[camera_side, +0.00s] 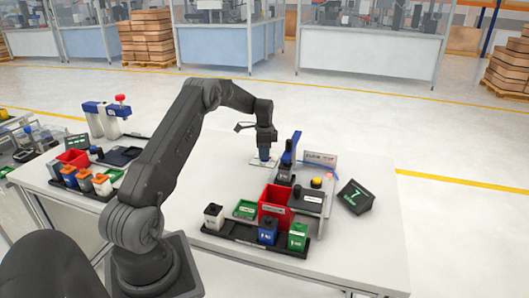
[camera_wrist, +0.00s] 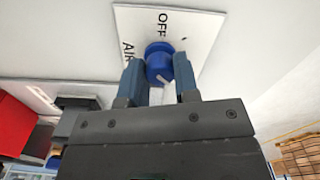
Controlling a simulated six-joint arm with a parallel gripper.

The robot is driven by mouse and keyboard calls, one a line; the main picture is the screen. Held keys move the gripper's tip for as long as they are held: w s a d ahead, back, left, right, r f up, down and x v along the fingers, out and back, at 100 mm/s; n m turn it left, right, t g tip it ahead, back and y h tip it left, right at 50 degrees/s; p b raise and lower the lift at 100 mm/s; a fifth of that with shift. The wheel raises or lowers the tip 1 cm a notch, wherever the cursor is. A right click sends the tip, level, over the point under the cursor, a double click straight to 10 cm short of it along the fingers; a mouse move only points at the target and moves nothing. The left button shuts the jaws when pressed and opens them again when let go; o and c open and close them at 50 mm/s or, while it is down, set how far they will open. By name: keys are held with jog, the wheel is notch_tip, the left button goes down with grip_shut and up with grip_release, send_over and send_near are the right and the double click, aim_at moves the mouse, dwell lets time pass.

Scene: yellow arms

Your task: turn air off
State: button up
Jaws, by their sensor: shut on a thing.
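A blue air knob (camera_wrist: 159,66) with a white pointer mark sits on a white plate (camera_wrist: 195,28) lettered OFF and AIR, in the wrist view. My gripper (camera_wrist: 160,80) has its two blue fingers on either side of the knob and is shut on it. In the side view my gripper (camera_side: 264,155) points down over the white plate (camera_side: 258,163) near the far edge of the white table. The knob is hidden behind the fingers there.
A blue upright device (camera_side: 290,150) stands just right of my gripper. A red bin (camera_side: 275,203), blue and green boxes and a black display (camera_side: 356,197) are nearer the right front. More bins stand at the left.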

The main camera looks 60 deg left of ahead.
jog(key=shift+n, duration=0.4)
jog(key=n, duration=0.3)
jog(key=shift+n, duration=0.3)
jog(key=n, duration=0.4)
jog(key=shift+n, duration=0.3)
jog(key=n, duration=0.4)
jog(key=shift+n, duration=0.3)
jog(key=shift+w+r+n, duration=0.1)
jog(key=shift+n, duration=2.1)
jog(key=o, duration=0.9)
